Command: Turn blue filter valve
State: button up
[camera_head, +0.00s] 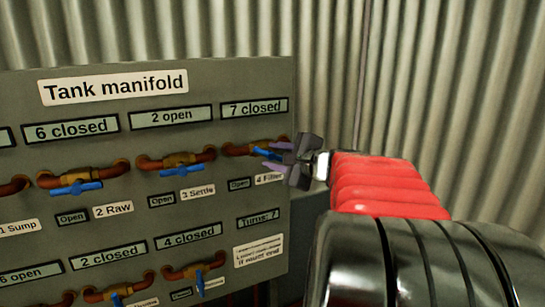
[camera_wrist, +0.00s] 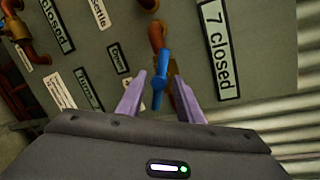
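The filter valve is at the upper right of the manifold panel, above the "4 Filter" label (camera_head: 269,179) and under a display reading "7 closed" (camera_head: 254,108). Its blue handle (camera_head: 266,154) is partly hidden by my gripper (camera_head: 273,155) in the head view. In the wrist view the blue handle (camera_wrist: 160,78) hangs from the orange-brown pipe (camera_wrist: 157,36) and lies between the two purple fingers of my gripper (camera_wrist: 160,80). The fingers are open, with a gap showing on both sides of the handle.
The grey Tank manifold panel (camera_head: 210,75) carries several other blue-handled valves, including 3 Settle (camera_head: 180,169) close to the left and 2 Raw (camera_head: 76,188) farther left. More valves sit in the row below. Corrugated wall stands behind.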

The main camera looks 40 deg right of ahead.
jog(key=v, duration=1.2)
jog(key=shift+s, duration=0.3)
